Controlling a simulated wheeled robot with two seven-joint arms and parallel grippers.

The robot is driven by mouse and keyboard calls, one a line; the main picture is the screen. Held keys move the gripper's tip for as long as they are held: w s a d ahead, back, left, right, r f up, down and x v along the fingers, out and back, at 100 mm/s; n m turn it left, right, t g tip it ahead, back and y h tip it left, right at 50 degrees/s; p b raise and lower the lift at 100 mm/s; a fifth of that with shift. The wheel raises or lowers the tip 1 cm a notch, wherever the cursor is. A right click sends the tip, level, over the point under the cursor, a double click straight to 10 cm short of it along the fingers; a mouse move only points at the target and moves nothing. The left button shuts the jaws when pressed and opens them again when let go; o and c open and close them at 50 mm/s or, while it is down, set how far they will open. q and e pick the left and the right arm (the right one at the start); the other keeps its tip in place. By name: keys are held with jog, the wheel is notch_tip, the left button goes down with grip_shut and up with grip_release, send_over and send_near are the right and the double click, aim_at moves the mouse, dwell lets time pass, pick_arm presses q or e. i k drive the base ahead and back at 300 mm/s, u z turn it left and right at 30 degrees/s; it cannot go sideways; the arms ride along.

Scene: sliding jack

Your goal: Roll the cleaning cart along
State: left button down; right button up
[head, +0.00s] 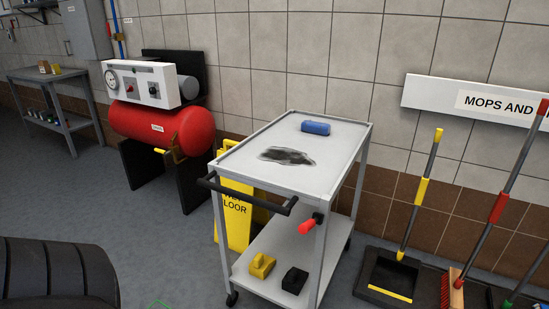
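The cleaning cart (270,133) is a white and grey two-shelf trolley right of the picture's middle, standing on small dark wheels. A black push handle (245,200) runs along its near left end. A blue item (315,127) and a dark smudge (286,156) are on its top. Its lower shelf (283,246) carries a yellow block (262,265) and a black block (294,280). Neither of my grippers shows in the head view.
A red tank compressor (160,127) stands left of the cart. A yellow floor sign (236,215) is close behind the cart's left side. Brooms and a dustpan (388,278) stand at right. A grey workbench (50,76) is far left. A tyre (58,272) lies front left. Open floor lies between.

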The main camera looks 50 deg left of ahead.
aim_at(307, 169)
jog(key=u, duration=1.55)
jog(key=i, duration=1)
jog(key=z, duration=0.3)
